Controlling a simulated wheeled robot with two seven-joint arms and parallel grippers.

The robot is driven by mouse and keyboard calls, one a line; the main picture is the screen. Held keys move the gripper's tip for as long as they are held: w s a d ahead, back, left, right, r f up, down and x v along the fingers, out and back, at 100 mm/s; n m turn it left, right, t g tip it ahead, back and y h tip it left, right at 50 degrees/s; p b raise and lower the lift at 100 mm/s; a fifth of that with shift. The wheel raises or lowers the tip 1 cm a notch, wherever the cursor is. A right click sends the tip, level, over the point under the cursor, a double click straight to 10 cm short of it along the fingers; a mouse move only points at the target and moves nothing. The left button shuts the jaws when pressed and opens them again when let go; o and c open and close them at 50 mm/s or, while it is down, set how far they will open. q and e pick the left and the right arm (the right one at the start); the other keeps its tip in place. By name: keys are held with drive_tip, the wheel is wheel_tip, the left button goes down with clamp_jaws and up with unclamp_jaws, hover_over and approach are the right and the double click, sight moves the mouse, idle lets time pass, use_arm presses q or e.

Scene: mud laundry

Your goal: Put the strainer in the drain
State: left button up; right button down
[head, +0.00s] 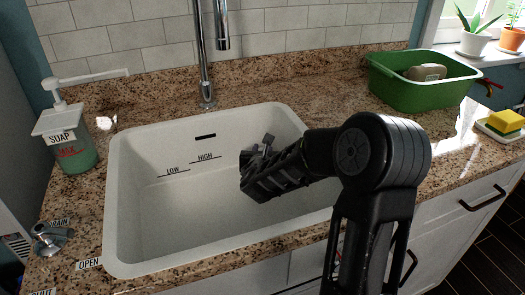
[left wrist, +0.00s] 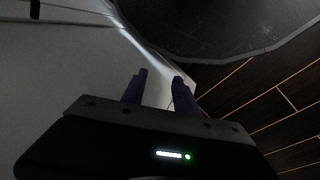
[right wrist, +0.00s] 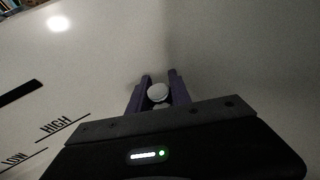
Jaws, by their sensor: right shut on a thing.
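My right gripper (head: 262,145) is inside the white sink (head: 150,215), low over the basin. In the right wrist view, the right gripper (right wrist: 158,88) is shut on a small round pale grey knob, the visible part of the strainer (right wrist: 158,93). The rest of the strainer is hidden by the gripper. The drain opening does not show in any view; my right arm covers part of the basin. My left gripper (left wrist: 160,82) shows only in the left wrist view, with its fingers apart and nothing between them, outside the sink.
A tap (head: 207,60) rises behind the sink. A soap dispenser (head: 68,140) and a metal drain control (head: 48,238) stand at the left. A green tub (head: 415,95) and a yellow sponge (head: 505,120) are at the right. The basin's left part is clear.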

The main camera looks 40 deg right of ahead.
drive_tip(key=shift+f, duration=0.15)
drive_tip(key=c, duration=1.2)
unclamp_jaws()
drive_tip(key=shift+r, duration=0.25)
drive_tip(key=v, duration=0.7)
drive_tip(key=shift+s+a, duration=0.15)
drive_tip(key=shift+a, duration=0.05)
